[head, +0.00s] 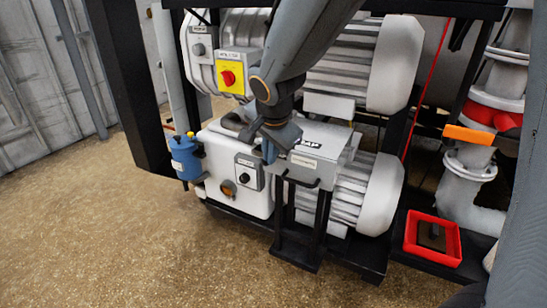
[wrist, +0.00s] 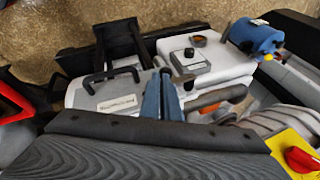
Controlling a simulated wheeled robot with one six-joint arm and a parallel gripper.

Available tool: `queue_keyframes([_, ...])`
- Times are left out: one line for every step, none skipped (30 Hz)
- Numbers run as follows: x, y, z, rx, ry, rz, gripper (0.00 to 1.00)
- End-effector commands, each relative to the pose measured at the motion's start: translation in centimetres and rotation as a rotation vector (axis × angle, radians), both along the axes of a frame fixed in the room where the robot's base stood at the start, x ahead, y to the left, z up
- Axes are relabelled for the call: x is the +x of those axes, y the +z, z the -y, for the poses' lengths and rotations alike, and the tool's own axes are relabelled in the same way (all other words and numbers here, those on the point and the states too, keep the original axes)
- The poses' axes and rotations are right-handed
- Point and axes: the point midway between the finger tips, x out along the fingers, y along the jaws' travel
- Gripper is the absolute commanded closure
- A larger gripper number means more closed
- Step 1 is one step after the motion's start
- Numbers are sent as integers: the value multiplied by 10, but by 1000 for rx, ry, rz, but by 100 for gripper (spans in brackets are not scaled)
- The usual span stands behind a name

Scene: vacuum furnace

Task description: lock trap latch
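The grey trap box (head: 318,150), with dark "TRAP" lettering on top and a label on its front, stands on a black frame. It also shows in the wrist view (wrist: 108,98), with a black bar handle (wrist: 112,76) on its front. My gripper (head: 268,158) points down at the left end of the box. In the wrist view its two blue fingers (wrist: 163,82) are close together, with no clear object between them. A small dark lever-like part (wrist: 182,78), perhaps the latch, is right beside the fingertips. I cannot tell whether they touch it.
A white pump housing with a knob box (head: 246,172) and a blue canister (head: 185,157) stand to the left. A yellow panel with a red switch (head: 229,77) is above. A red tray (head: 433,240) lies at right. The front floor is clear.

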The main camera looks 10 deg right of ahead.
Motion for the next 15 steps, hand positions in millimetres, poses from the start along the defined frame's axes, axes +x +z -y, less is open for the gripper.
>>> queue_keyframes([-1,-5,3,-3,-3,-7,100])
queue_keyframes([-1,-5,3,-4,-3,-8,100])
queue_keyframes([-1,-6,4,-4,-3,-8,100])
queue_keyframes([-1,-6,4,-4,-5,-9,100])
queue_keyframes([-1,-6,5,-4,-5,-9,100])
queue_keyframes([-1,-7,5,-6,-5,-11,100])
queue_keyframes([-1,-7,6,-6,-5,-11,100])
queue_keyframes([-1,-7,6,-6,-6,-12,100])
queue_keyframes([-2,-8,6,-6,-7,-12,100])
queue_keyframes([-2,-8,7,-7,-7,-13,100])
queue_keyframes([-2,-8,7,-7,-7,-13,100])
queue_keyframes([-2,-8,7,-7,-8,-14,100])
queue_keyframes([-2,-9,7,-7,-9,-15,100])
queue_keyframes([-2,-9,8,-7,-9,-15,100])
queue_keyframes([-2,-9,8,-8,-9,-15,100])
